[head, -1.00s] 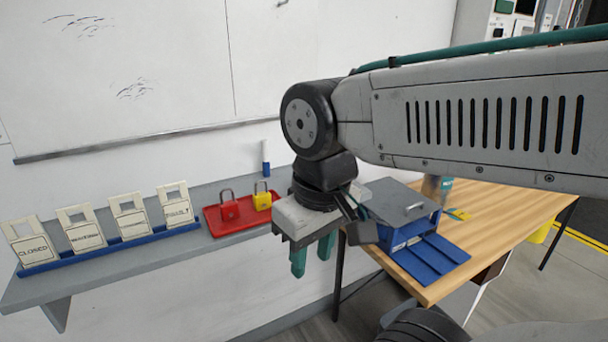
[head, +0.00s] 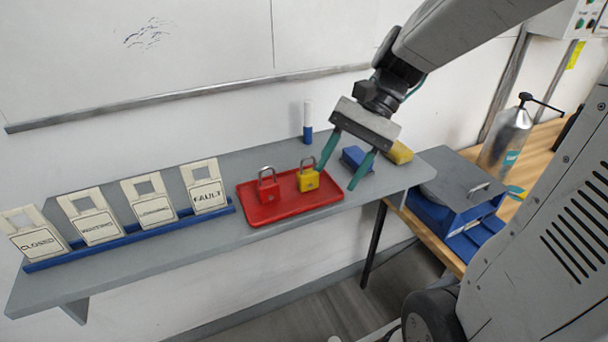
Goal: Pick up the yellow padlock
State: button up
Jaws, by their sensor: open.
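The yellow padlock (head: 309,181) stands upright with its shackle up, on the right part of a red tray (head: 285,213) on the grey wall shelf. A red padlock (head: 268,190) stands to its left on the same tray. My gripper (head: 338,178) is open and empty, its two green fingers pointing down. In the picture it is just right of the yellow padlock, with the left fingertip close to the padlock's right side. I cannot tell whether they touch.
Several signs stand in a blue rack (head: 130,238) at the left of the shelf. A marker (head: 307,125) stands behind the tray. A blue block (head: 355,159) and a yellow block (head: 399,152) lie right of it. A blue box (head: 455,205) and a metal bottle (head: 505,140) are on the wooden table.

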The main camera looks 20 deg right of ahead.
aim_at(298, 180)
jog(key=w+d+f+m+y, duration=0.1)
jog(key=w+m, duration=0.1)
jog(key=w+d+f+m+t+y, duration=0.1)
jog(key=w+d+m+y, duration=0.1)
jog(key=w, duration=0.1)
jog(key=w+d+m+y, duration=0.1)
jog(key=w, duration=0.1)
jog(key=shift+w+d+f+m+t, duration=0.15)
jog(key=shift+w+f+m+t, duration=0.15)
jog(key=shift+w+f+m, duration=0.1)
jog(key=w+f+m+y, duration=0.2)
jog(key=f, duration=0.1)
jog(key=shift+w+d, duration=0.1)
jog(key=shift+w, duration=0.1)
jog(key=shift+w+a+f+m, duration=0.15)
jog(key=shift+a+f+m, duration=0.25)
jog(key=shift+a, duration=0.1)
jog(key=x, duration=0.7)
jog(key=shift+a, duration=0.1)
grip_shut()
